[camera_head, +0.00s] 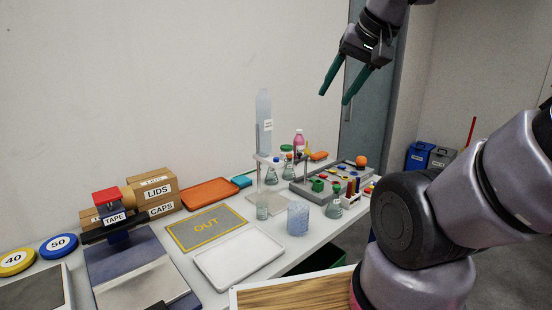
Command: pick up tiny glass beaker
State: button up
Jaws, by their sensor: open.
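A small clear glass beaker (262,212) stands upright on the light bench, beside the right edge of the yellow-framed OUT mat (206,227). A larger bluish patterned glass vessel (298,218) stands just to its right. My gripper (334,98) is at the upper right of the view, high above the bench and well away from the beaker. Its two green fingers are spread apart and point down to the left, with nothing between them.
A white tray (239,258) lies in front of the small beaker. Behind are a retort stand, a tall clear bottle (263,120), a pink bottle (298,142) and flasks. Another flask (334,207) stands right of the patterned vessel. An orange tray (209,194) lies at the back.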

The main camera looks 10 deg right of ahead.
aim_at(262, 211)
jog(key=l, duration=0.1)
jog(key=i+l+u, duration=0.15)
jog(key=l, duration=0.25)
jog(key=i+l+u, duration=0.15)
jog(key=l, duration=0.2)
jog(key=i+l+u, duration=0.1)
jog(key=l, duration=0.15)
jog(key=i+l, duration=0.15)
jog(key=l+u, duration=0.05)
